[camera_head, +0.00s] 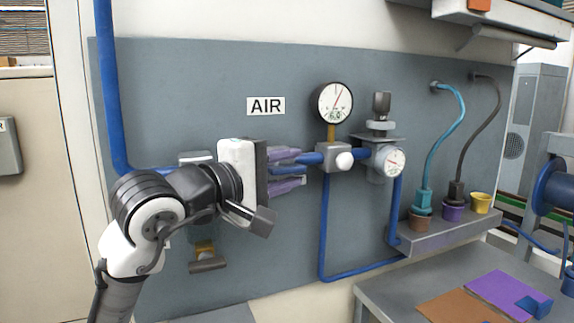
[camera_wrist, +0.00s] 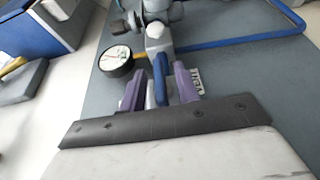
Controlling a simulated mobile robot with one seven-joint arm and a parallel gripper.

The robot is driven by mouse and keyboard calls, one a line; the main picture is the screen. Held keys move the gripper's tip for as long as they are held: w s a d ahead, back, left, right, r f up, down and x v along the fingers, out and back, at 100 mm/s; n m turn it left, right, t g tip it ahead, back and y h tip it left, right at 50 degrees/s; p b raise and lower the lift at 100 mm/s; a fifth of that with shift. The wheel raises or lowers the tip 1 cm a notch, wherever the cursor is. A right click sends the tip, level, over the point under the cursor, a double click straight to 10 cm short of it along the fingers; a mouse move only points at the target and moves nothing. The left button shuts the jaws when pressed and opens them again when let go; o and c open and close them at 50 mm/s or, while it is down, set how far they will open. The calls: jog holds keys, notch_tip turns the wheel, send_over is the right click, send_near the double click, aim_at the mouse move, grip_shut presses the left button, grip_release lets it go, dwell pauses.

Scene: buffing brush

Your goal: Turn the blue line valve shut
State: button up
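My gripper (camera_head: 302,168) has two purple fingers spread apart and points right along the grey panel. A blue bar (camera_head: 312,158), which looks like the valve's lever, reaches left from a grey block with a white round knob (camera_head: 344,160). In the wrist view the same blue bar (camera_wrist: 160,76) lies between the two fingertips of my gripper (camera_wrist: 162,84), with visible space beside it. No firm contact shows. My arm and gripper body hide part of the blue line left of the block.
A pressure gauge (camera_head: 335,102) stands above the block. A regulator with a second gauge (camera_head: 391,162) is to its right. Blue pipe (camera_head: 324,230) loops below. A filter with a yellow part (camera_head: 205,248) hangs below my wrist. A grey bench (camera_head: 400,292) is at lower right.

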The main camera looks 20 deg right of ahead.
jog(key=shift+w+d, duration=0.1)
jog(key=shift+d, duration=0.1)
grip_shut()
